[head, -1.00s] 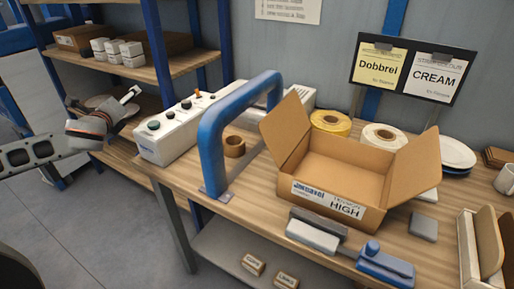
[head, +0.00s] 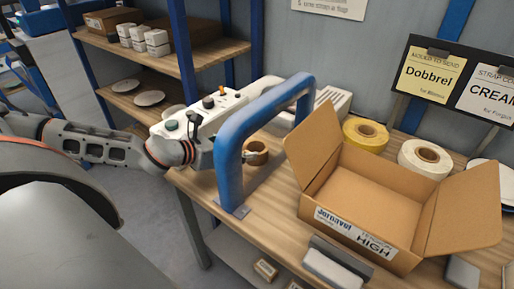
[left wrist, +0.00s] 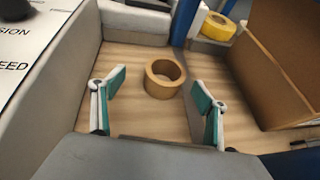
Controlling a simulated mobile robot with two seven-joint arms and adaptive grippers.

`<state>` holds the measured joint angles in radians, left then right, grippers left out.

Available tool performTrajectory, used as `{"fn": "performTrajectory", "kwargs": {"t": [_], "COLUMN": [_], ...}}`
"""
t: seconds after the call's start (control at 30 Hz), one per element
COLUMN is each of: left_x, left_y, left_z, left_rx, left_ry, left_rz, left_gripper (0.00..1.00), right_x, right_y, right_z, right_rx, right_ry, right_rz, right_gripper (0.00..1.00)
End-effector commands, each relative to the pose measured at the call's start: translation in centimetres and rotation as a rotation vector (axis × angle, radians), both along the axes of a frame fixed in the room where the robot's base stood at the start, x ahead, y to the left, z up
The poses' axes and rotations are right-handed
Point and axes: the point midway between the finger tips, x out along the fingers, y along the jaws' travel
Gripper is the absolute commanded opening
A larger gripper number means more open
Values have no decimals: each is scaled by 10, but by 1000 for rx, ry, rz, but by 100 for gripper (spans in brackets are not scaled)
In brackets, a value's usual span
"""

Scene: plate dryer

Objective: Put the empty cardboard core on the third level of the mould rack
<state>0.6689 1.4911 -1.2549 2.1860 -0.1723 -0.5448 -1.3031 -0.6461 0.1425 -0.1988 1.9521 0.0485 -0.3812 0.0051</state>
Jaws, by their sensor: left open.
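The empty cardboard core (head: 262,157) is a short brown ring standing on the wooden bench, just behind the blue arch. It also shows in the left wrist view (left wrist: 164,91), upright, with its hollow middle visible. My left gripper (left wrist: 157,92) is open, with its two green-padded fingers on either side of the space in front of the core. The core is just past the fingertips, and I see no contact. In the head view the blue arch partly hides this gripper. The mould rack (head: 182,60) has blue posts and wooden shelves at the back left. My right gripper is out of view.
The blue arch (head: 228,165) stands close to my left gripper. A white control box (head: 215,110) lies behind it. An open carton (head: 325,190) and tape rolls, yellow (head: 352,133) and white (head: 408,160), are to the right. The rack holds boxes and pale discs (head: 149,98).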

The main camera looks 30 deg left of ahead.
Motion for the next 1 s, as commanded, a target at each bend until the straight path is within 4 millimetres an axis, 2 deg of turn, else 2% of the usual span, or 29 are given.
{"fn": "performTrajectory", "kwargs": {"t": [0.13, 0.47, 0.7, 1.0], "left_x": [-5, 23, 51, 57], "left_y": [-6, -16, -26, -28], "left_z": [-10, -23, -37, -41], "left_rx": [21, 21, 21, 22], "left_ry": [15, 14, 14, 16], "left_rz": [-26, -27, -25, -24], "left_gripper": [74, 74, 74, 74], "right_x": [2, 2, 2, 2], "right_y": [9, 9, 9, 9], "right_z": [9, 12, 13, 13], "right_rx": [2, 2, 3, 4], "right_ry": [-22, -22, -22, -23], "right_rz": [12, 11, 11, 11], "right_gripper": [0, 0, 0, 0]}}
